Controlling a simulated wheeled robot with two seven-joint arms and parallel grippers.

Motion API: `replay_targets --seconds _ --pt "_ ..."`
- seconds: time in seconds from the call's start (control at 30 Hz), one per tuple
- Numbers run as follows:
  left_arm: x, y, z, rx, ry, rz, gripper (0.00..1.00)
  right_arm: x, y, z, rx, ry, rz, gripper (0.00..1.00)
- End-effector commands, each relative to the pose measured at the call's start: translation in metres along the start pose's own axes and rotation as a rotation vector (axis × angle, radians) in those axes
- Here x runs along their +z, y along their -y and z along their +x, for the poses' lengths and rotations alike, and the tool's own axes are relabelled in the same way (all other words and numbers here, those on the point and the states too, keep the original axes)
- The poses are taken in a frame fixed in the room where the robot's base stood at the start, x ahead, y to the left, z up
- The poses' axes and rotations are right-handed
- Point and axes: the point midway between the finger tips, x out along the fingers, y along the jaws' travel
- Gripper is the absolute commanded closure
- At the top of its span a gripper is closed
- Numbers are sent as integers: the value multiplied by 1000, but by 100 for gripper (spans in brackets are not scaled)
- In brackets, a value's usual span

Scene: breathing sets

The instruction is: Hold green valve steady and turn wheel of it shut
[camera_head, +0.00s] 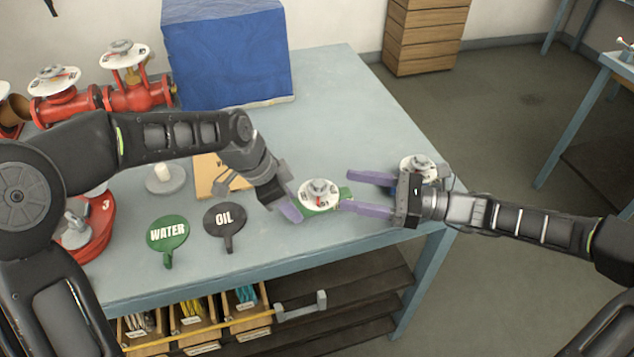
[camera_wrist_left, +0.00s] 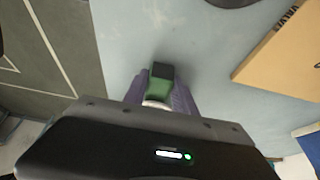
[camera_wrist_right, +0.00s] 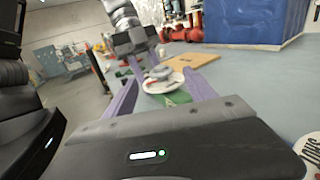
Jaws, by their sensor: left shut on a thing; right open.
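The green valve (camera_head: 334,203) stands near the right end of the table, with a round white wheel plate (camera_head: 308,199) and grey hub on top. My left gripper (camera_head: 291,208) is shut on the left end of its green body; in the left wrist view, that green body (camera_wrist_left: 158,88) sits between the purple fingers. My right gripper (camera_head: 345,190) is open on the valve's right side, its fingers pointing towards the wheel. In the right wrist view, the wheel (camera_wrist_right: 158,86) and green body (camera_wrist_right: 178,98) appear between and beyond the open fingers.
Another white-wheeled valve (camera_head: 418,163) stands just behind my right gripper, near the table's right edge. Green WATER (camera_head: 167,233) and black OIL (camera_head: 224,219) tags lie in front. Red valves (camera_head: 139,93) and a blue box (camera_head: 228,55) stand at the back. The back right tabletop is clear.

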Motion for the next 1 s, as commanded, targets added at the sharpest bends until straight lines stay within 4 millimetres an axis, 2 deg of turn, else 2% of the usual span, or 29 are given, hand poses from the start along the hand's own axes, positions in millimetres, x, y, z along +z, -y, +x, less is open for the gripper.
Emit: replay_targets --seconds 0.2,0.4,0.57,0.83,1.0 --pt "-1 0 -1 -1 -1 0 100 1 -1 45 4 4 0 36" --pt "-1 0 -1 -1 -1 0 100 0 0 74 1 2 1 36" --pt "-1 0 -1 -1 -1 0 100 0 0 83 -2 1 1 36" --pt "-1 0 -1 -1 -1 0 100 0 0 84 -1 0 1 36" --pt "-1 0 -1 -1 -1 0 100 0 0 84 -1 0 0 50"
